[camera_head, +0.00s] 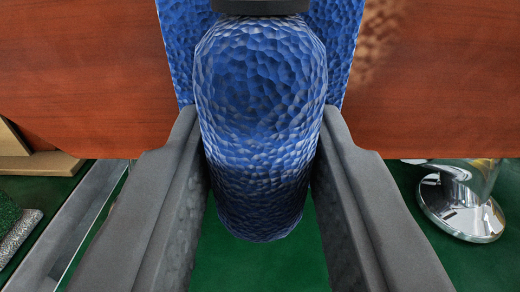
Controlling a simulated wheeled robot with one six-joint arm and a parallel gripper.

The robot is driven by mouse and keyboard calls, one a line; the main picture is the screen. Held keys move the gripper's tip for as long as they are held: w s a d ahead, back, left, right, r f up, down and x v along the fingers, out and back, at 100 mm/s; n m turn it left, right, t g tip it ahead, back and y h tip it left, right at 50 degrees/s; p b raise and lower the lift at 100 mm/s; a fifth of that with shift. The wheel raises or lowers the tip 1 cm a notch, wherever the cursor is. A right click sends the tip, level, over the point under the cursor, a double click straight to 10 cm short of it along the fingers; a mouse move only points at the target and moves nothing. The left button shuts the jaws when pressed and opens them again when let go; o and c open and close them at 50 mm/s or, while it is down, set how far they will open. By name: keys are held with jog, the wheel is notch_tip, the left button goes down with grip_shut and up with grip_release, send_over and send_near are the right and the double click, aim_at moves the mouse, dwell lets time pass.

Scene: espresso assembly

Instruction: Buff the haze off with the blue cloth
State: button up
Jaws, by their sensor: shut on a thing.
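The blue cloth (260,185) has a dimpled surface, with a rounded bulging part in front and a flat blue sheet behind it. My gripper (260,120) is shut on the rounded part, one grey finger on each side. The flat part lies over a reddish-brown wooden panel (90,70); whether it presses on the wood I cannot tell. A pale, blotchy haze patch (380,48) shows on the panel just right of the cloth. The cloth hides the panel's middle.
Below the panel is a green surface (225,262). A shiny round metal base (462,212) stands at right. A grey metal rail (68,230), a light wooden piece (35,162) and a dark green, grey-edged block (18,228) are at left.

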jog(key=shift+w, duration=0.65)
dwell(0.8)
jog(key=shift+d, duration=0.1)
jog(key=shift+s+d, duration=0.1)
jog(key=shift+d, duration=2.8)
jog(key=shift+a, duration=0.15)
jog(key=shift+a, duration=1.45)
jog(key=shift+a, duration=0.1)
jog(key=shift+a, duration=1.4)
